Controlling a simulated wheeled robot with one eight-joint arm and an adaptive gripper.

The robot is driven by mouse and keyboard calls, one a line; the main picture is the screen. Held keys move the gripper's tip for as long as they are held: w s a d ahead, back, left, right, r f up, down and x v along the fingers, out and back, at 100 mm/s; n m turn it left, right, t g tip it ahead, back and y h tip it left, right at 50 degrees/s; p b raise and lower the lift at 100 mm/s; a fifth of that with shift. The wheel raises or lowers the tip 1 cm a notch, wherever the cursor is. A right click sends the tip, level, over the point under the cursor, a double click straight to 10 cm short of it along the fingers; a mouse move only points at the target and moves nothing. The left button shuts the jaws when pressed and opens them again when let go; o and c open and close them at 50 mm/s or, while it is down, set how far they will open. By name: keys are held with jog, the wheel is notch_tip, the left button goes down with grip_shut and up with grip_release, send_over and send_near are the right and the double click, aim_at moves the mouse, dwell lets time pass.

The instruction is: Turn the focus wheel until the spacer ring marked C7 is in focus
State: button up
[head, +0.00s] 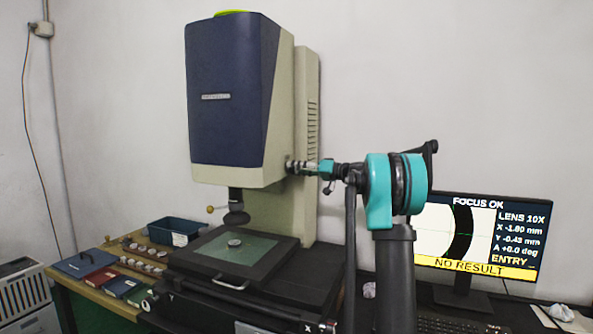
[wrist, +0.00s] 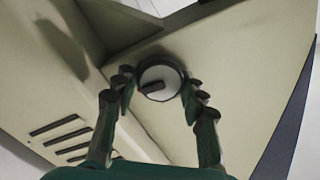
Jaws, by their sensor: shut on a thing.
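The focus wheel (wrist: 160,76) is a round light knob with a dark rim and dark bar, on the side of the measuring machine (head: 235,95). My gripper (wrist: 158,92) has its fingers on both sides of the wheel and is shut on it. In the head view my gripper (head: 310,168) reaches the machine's right side and partly hides the wheel. A small ring (head: 235,243) lies on the glass stage (head: 262,247) under the lens; its marking is too small to read. The monitor (head: 482,240) reads "FOCUS OK", "LENS 10X" and "NO RESULT", with a dark sharp-edged arc on white.
Several rings (head: 140,263) lie on a board at the left of the bench. A blue bin (head: 175,231) stands behind. A keyboard (head: 455,325) is below the monitor.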

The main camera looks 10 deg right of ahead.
jog(key=o, duration=1.2)
jog(key=shift+c, duration=0.2)
jog(key=v, duration=1.2)
